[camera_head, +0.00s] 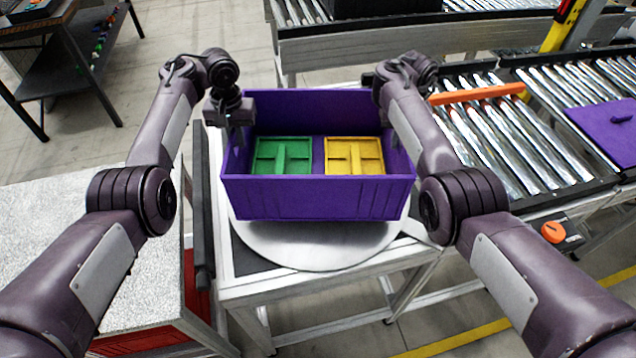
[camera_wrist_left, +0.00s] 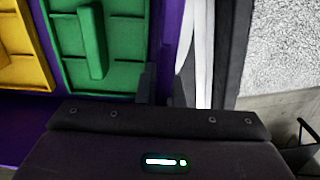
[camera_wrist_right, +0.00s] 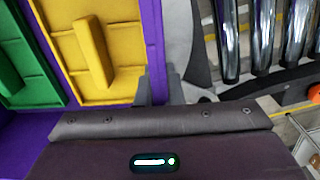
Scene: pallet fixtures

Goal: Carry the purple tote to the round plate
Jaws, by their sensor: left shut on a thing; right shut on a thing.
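The purple tote (camera_head: 320,200) is upright over the round plate (camera_head: 310,245), a grey disc on a metal-framed stand. Whether the tote touches the plate or hangs just above it, I cannot tell. A green tray (camera_head: 283,156) and a yellow tray (camera_head: 354,156) lie side by side inside the tote. My left gripper (camera_wrist_left: 162,85) is shut on the tote's left wall, beside the green tray. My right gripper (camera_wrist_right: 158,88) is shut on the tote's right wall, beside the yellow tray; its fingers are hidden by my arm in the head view.
A roller conveyor (camera_head: 530,140) stands at right, with an orange bar (camera_head: 478,93) and a purple lid-like panel (camera_head: 608,122). A grey-topped table (camera_head: 110,250) is at left. A dark shelf (camera_head: 85,60) stands at the back left. An orange knob (camera_head: 553,232) is on the conveyor's near side.

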